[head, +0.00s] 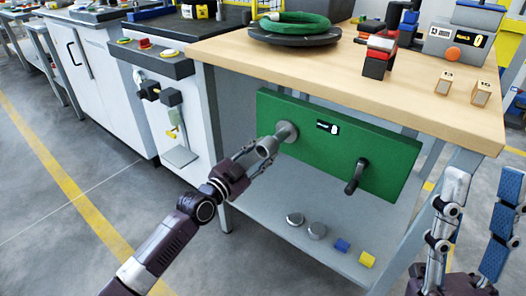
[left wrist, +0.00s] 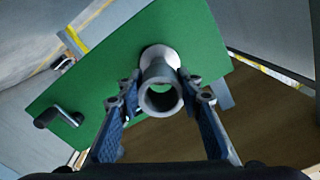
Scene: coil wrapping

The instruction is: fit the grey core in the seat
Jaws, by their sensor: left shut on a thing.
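The grey core (head: 267,145) is a hollow tube, held by my left gripper (head: 258,150) in front of the green panel (head: 340,145). In the left wrist view the core (left wrist: 160,97) sits between the two fingers, its open end facing the camera. The seat (head: 287,131) is a pale round fitting on the panel's left part. It also shows in the left wrist view (left wrist: 160,54), behind the core. The core lines up closely with the seat; I cannot tell whether it is inside it. My right gripper (head: 485,175) is open and empty at the right edge.
A black crank (head: 355,177) sticks out of the panel's right side. The wooden tabletop (head: 350,75) overhangs the panel and carries a green coil (head: 295,23) on a dark turntable. Grey discs, a blue block and a yellow block (head: 367,259) lie on the lower shelf.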

